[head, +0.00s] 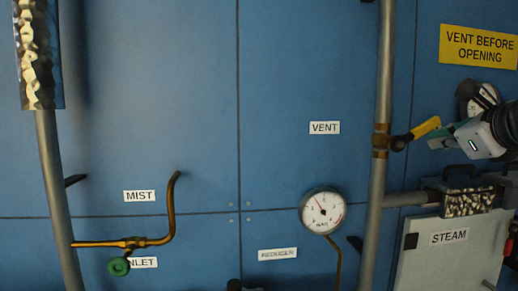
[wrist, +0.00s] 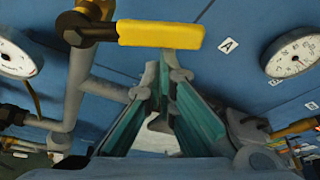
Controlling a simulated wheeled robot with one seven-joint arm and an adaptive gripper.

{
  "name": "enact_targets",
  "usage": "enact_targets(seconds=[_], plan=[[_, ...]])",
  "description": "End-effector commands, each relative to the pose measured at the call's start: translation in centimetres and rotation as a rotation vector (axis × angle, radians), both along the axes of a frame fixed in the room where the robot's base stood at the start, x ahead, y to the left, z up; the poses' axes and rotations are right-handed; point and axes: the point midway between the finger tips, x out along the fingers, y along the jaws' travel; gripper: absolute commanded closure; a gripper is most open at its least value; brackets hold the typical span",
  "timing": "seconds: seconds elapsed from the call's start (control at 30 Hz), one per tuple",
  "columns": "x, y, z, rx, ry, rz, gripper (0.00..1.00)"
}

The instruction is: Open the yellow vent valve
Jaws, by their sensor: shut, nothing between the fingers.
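The yellow vent valve handle (head: 427,127) sticks out to the right and slightly up from a brass valve body (head: 380,141) on the vertical grey pipe. In the wrist view the yellow handle (wrist: 160,35) lies nearly level across the upper middle, joined at its left to a dark brass pivot (wrist: 84,28). My gripper (head: 434,138) is just right of the handle's free end in the head view. In the wrist view my gripper (wrist: 166,68) has its teal-padded fingers shut and empty, with tips just below the handle. Whether they touch it I cannot tell.
A VENT label (head: 324,128) and a pressure gauge (head: 323,211) are left of the pipe. A yellow sign (head: 479,47) reads "VENT BEFORE OPENING". A dial (head: 485,95) and a STEAM-labelled grey box (head: 449,252) are close to my arm. A green-knobbed brass pipe (head: 119,266) is far left.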

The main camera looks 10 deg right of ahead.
Motion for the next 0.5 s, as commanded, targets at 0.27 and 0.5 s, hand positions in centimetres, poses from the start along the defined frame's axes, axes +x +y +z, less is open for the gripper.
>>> enact_targets(seconds=[0.27, 0.5], plan=[[0.1, 0.6, 1.8, -0.266, -0.014, 0.002, 1.00], [0.1, 1.5, 3.2, -0.496, -0.020, 0.002, 1.00]])
